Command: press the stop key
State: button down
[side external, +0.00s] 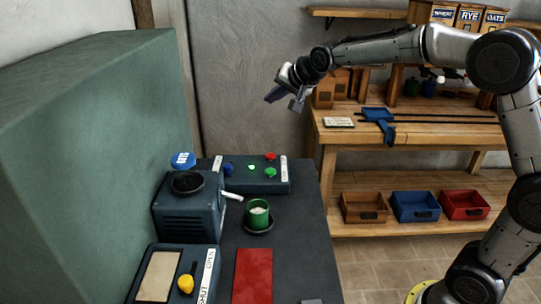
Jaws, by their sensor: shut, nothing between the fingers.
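A dark control box (245,185) lies at the back of the dark worktop. On it are a red key (270,156), a green key (270,172), a small lit green spot (251,167) and a blue knob (227,169). Its white labels are too small to read; the red key looks like the stop key, but no wording confirms it. My gripper (285,98) is shut and empty. It hangs in the air above the box, well apart from the keys, tilted down to the left.
A mill (187,213) with a blue-topped part stands left of a green cup (257,214) on a dark saucer (258,231). A yellow knob (185,284) and red mat (253,276) are in front. A tall green block (90,150) bounds the left. A wooden bench (430,135) stands behind.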

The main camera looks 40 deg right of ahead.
jog(key=g, duration=0.1)
send_over(272, 157)
notch_tip(272, 157, down, 6)
jog(key=shift+f, duration=0.5)
jog(key=shift+f, duration=4.4)
jog(key=shift+f, duration=0.15)
jog(key=shift+f, duration=0.25)
